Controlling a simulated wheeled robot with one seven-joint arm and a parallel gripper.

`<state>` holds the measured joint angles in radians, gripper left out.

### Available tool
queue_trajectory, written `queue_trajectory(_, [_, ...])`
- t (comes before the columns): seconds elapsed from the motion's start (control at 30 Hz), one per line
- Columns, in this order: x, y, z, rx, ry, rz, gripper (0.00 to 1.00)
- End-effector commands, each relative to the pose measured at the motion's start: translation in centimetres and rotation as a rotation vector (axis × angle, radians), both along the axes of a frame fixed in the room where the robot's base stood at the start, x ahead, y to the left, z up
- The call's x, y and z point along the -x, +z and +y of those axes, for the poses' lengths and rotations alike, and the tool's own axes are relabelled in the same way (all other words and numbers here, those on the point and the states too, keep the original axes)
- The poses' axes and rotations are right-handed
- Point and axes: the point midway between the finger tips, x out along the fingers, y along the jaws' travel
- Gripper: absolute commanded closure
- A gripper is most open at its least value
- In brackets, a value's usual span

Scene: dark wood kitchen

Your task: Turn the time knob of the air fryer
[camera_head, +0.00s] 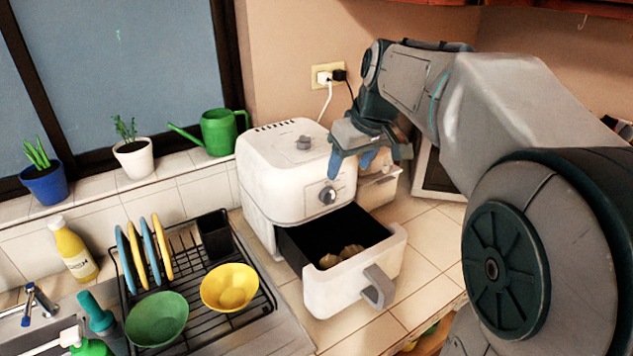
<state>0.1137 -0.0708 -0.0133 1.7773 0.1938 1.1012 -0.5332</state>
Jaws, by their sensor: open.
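The white air fryer (265,178) stands on the tiled counter against the wall. One grey round knob (328,195) is on its front face above the drawer, and another grey knob (303,143) is on its top. I cannot tell from the markings which is the time knob. The drawer (340,299) is pulled out, with several pieces of food (342,257) inside. My gripper (366,163) is open, pointing down at the right front edge of the fryer, above and right of the front knob. It appears to hold nothing.
A dish rack (194,339) with plates and bowls stands left of the fryer. A green watering can (218,131) and potted plants are on the sill. A wall outlet (327,75) with cords is behind. Another appliance (436,175) is partly hidden behind my arm.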

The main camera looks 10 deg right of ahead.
Motion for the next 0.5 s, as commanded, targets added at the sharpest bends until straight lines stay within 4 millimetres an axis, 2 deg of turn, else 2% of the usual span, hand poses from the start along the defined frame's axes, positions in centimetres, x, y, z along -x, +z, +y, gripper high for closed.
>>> queue_trajectory(0.1, [-1.7, 0.2, -0.3, -0.002, 0.031, -0.007, 0.41])
queue_trajectory(0.27, [-2.5, -0.3, -0.2, -0.002, 0.046, -0.009, 0.41])
queue_trajectory(0.37, [-2.9, -1.5, 0.1, -0.002, 0.046, -0.007, 0.41])
queue_trajectory(0.5, [-3.9, -4.1, 0.5, -0.003, 0.047, -0.006, 0.41])
